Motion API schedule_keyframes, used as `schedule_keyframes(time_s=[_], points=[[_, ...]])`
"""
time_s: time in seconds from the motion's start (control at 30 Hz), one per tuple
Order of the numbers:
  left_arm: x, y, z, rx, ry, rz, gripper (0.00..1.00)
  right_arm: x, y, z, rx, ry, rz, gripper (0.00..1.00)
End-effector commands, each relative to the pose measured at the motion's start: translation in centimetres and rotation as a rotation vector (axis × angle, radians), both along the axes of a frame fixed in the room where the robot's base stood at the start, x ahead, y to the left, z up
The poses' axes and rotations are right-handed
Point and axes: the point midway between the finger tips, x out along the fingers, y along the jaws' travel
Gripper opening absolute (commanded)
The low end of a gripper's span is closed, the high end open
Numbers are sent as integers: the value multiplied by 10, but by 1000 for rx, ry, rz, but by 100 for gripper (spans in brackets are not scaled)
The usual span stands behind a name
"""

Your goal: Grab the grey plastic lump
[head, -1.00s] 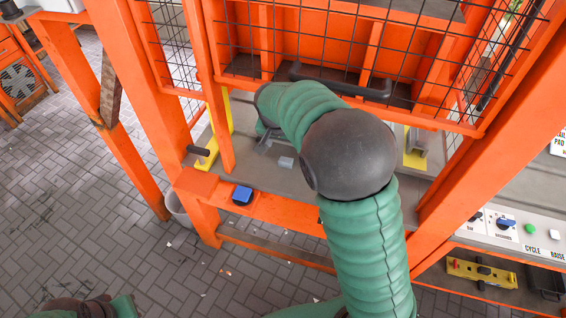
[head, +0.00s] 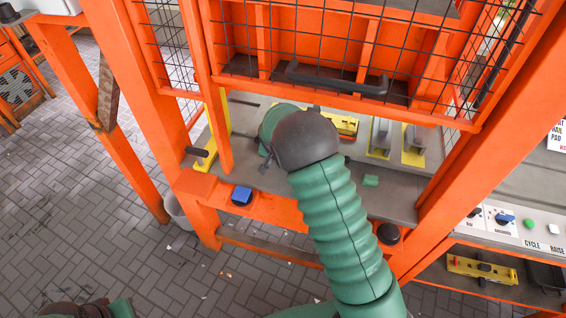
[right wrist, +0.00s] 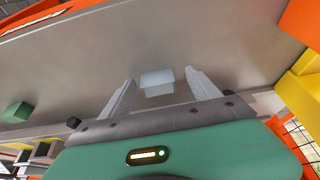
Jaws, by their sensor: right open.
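The grey plastic lump (right wrist: 157,82) is a small pale block on the grey work surface (right wrist: 115,55) in the right wrist view. My right gripper (right wrist: 161,78) is open, with its two fingers spread. The lump appears between the fingertips, with a gap on each side; I see no contact. In the head view, my right arm reaches in over the bench and hides the lump. Only part of my right gripper (head: 264,172) shows there, beside the dark wrist joint. My left gripper is out of view.
A green lump (head: 371,180) lies right of my arm; it also shows in the right wrist view (right wrist: 17,112). Orange frame posts (head: 130,120) and a wire-mesh guard (head: 330,50) with a dark handle surround the bench. A blue block (head: 242,196) is on the front rail.

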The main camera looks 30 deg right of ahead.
Motion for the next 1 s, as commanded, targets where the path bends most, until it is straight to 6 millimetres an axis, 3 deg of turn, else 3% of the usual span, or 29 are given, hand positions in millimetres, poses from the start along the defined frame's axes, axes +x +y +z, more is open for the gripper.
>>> schedule_keyframes(time_s=[0.07,0.53,0.83,1.0], points=[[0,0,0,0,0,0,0,0,0,0,0,0,0,68],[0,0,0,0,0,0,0,0,0,0,-1,1,0,7],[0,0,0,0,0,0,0,0,0,3,0,-1,-1,5],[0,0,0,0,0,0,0,0,0,16,0,-2,-1,5]])
